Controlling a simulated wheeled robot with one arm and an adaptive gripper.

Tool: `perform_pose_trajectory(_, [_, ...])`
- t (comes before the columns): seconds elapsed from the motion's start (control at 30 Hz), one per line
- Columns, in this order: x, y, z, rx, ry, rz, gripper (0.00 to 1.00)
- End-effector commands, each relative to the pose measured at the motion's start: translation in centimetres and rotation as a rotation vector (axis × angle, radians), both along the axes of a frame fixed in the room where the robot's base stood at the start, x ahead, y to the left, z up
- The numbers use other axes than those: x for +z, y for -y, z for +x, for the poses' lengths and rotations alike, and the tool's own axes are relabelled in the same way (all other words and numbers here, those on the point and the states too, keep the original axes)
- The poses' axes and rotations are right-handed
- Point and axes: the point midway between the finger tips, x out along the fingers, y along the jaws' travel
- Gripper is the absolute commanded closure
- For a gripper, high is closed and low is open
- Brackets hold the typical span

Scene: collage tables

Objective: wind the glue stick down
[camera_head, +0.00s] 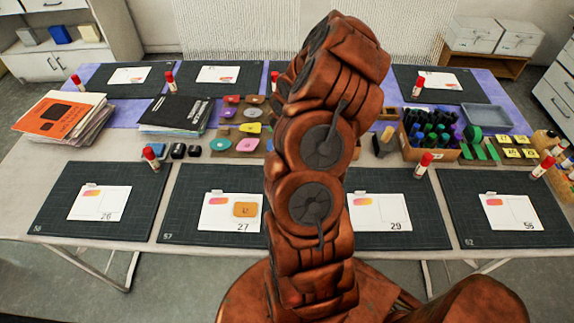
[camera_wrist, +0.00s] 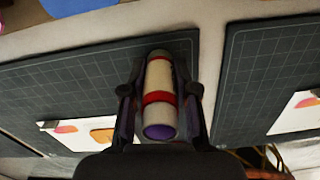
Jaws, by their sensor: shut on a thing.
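In the wrist view my gripper (camera_wrist: 163,94) is shut on a glue stick (camera_wrist: 158,78), one finger on each side. The stick has a pale body, a red band and a purple round end facing the camera. It is over a dark cutting mat (camera_wrist: 75,75); whether it touches the mat I cannot tell. How far the glue is wound out I cannot tell. In the head view my arm hides the gripper and the held stick. Other red-and-white glue sticks stand upright by the mats, such as one at the left (camera_head: 152,160) and one at the right (camera_head: 422,166).
Cards lie on the mats, such as the left front card (camera_head: 100,210) and one with an orange piece (camera_head: 246,209). A box of bottles (camera_head: 428,152) stands right of my arm. Books (camera_head: 60,120) are stacked at the left. A blue-grey tray (camera_head: 486,118) sits at the right.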

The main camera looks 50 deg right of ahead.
Motion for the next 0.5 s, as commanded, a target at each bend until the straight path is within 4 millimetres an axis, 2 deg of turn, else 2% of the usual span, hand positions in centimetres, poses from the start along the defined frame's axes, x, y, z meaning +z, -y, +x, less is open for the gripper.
perform_pose_trajectory(0.47, [0.02,-0.06,-0.03,0.000,-0.001,0.002,0.99])
perform_pose_trajectory(0.5, [0.03,-0.05,-0.02,0.000,-0.001,0.001,0.70])
